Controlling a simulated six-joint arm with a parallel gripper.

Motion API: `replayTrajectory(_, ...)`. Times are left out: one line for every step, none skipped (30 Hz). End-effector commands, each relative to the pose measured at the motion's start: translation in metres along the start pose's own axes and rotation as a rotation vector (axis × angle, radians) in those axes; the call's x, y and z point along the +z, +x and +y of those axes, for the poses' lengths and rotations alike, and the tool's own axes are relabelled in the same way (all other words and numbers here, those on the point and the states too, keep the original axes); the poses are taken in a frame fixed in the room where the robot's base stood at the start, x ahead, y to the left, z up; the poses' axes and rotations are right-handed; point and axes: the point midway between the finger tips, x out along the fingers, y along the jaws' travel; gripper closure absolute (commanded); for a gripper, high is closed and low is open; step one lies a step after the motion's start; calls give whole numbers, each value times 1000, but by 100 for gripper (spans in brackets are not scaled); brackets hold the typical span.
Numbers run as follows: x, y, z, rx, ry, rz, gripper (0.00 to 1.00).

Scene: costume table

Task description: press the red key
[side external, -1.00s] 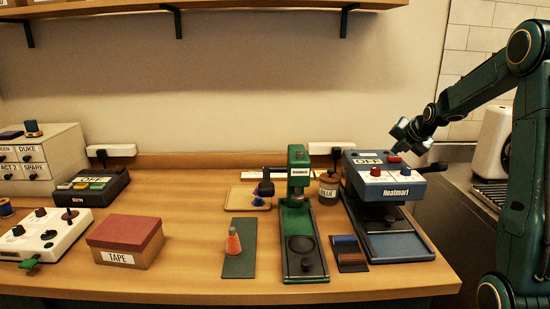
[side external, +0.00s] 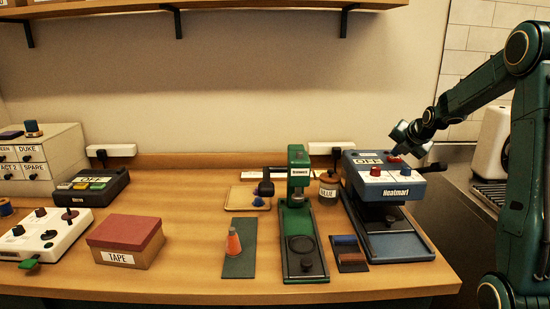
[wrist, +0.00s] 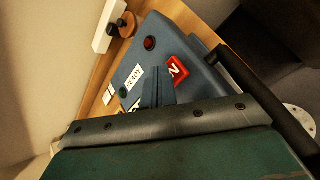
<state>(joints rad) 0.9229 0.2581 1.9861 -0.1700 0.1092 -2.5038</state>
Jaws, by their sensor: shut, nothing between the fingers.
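The red key (side external: 394,160) lies on top of the blue Heatmart press (side external: 398,191). In the wrist view the red key (wrist: 177,68) has a white mark and sits on the press's blue top (wrist: 150,68). My gripper (side external: 394,154) is shut and empty, pointing down at the top of the press, very close to the key. In the wrist view the narrow fingertips of my gripper (wrist: 157,76) show just left of the key and do not cover it. I cannot tell whether they touch the key or the top.
A red knob (side external: 375,171) is on the press's front, and a dark handle (side external: 434,167) sticks out at its right. A green press (side external: 299,210) stands to the left. In the wrist view a round red lamp (wrist: 150,43) and a READY label (wrist: 134,77) are near the key.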

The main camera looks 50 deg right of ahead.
Motion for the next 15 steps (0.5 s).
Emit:
replayTrajectory(-1,1,-1,-1,0,2,100)
replayTrajectory(-1,1,-1,-1,0,2,100)
replayTrajectory(-1,1,-1,-1,0,2,100)
replayTrajectory(-1,1,-1,-1,0,2,100)
replayTrajectory(-1,1,-1,-1,0,2,100)
replayTrajectory(-1,0,-1,-1,0,2,100)
replayTrajectory(-1,0,0,-1,0,2,100)
replayTrajectory(0,0,0,-1,0,2,100)
replayTrajectory(0,0,0,-1,0,1,100)
replayTrajectory(0,-1,1,-1,0,1,100)
replayTrajectory(1,-2,1,0,0,1,100)
replayTrajectory(2,-3,2,0,0,1,100)
replayTrajectory(2,-4,3,0,0,1,100)
replayTrajectory(3,-4,3,0,0,1,100)
replayTrajectory(4,-6,4,0,0,1,100)
